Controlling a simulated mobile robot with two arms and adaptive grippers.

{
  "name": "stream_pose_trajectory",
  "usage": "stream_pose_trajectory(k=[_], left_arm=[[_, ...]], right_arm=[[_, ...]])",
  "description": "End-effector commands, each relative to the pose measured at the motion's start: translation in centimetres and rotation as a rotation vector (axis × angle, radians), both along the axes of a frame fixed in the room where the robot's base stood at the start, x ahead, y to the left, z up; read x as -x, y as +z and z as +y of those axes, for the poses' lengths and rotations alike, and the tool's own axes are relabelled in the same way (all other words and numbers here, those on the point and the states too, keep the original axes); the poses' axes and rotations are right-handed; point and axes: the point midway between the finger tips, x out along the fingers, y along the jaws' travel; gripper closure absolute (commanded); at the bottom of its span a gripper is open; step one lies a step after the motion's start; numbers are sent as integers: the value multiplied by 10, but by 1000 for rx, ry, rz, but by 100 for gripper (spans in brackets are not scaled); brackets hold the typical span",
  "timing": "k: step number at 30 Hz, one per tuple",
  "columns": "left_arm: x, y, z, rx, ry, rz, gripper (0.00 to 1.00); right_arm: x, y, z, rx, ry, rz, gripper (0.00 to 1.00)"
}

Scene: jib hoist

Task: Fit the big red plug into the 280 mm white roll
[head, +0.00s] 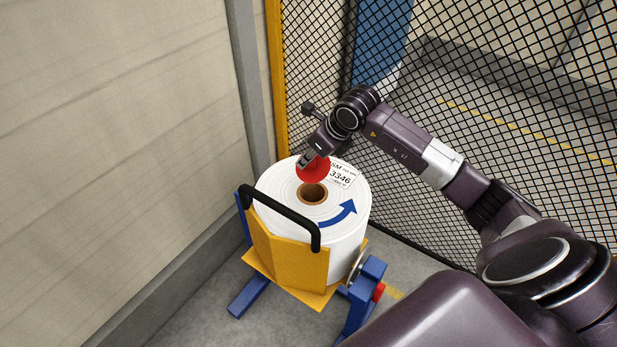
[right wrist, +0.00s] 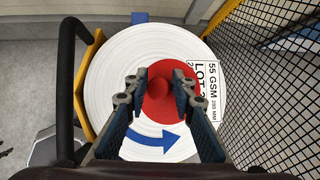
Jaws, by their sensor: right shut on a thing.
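The white roll (head: 285,205) stands with its end face up and shows a brown core hole (head: 312,194), a label and a blue arrow. My right gripper (head: 314,160) is shut on the knob of the big red plug (head: 313,173). The plug is near the far edge of the core hole in the head view, with the hole's near part uncovered; it seems to be above the face. In the right wrist view, the red plug (right wrist: 158,112) lies over the roll's face (right wrist: 105,75) and hides the core hole. My left gripper is out of view.
A yellow cradle (head: 290,262) on a blue stand (head: 360,300) holds the roll. A black handle bar (head: 285,212) rises at its near left. Black mesh fencing (head: 480,110) stands behind and to the right, a panelled wall (head: 110,130) to the left.

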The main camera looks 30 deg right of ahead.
Motion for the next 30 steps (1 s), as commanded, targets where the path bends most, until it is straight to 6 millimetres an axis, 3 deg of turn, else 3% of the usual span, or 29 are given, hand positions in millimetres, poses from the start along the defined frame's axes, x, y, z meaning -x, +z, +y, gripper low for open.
stream_pose_trajectory(k=[1,9,20,30], left_arm=[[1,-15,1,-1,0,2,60],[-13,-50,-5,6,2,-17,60],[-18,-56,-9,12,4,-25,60],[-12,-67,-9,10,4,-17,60]], right_arm=[[0,-15,0,0,0,0,100],[0,-51,0,1,-1,0,100],[0,-60,0,-1,-1,0,100],[0,-80,0,-1,-1,0,100]])
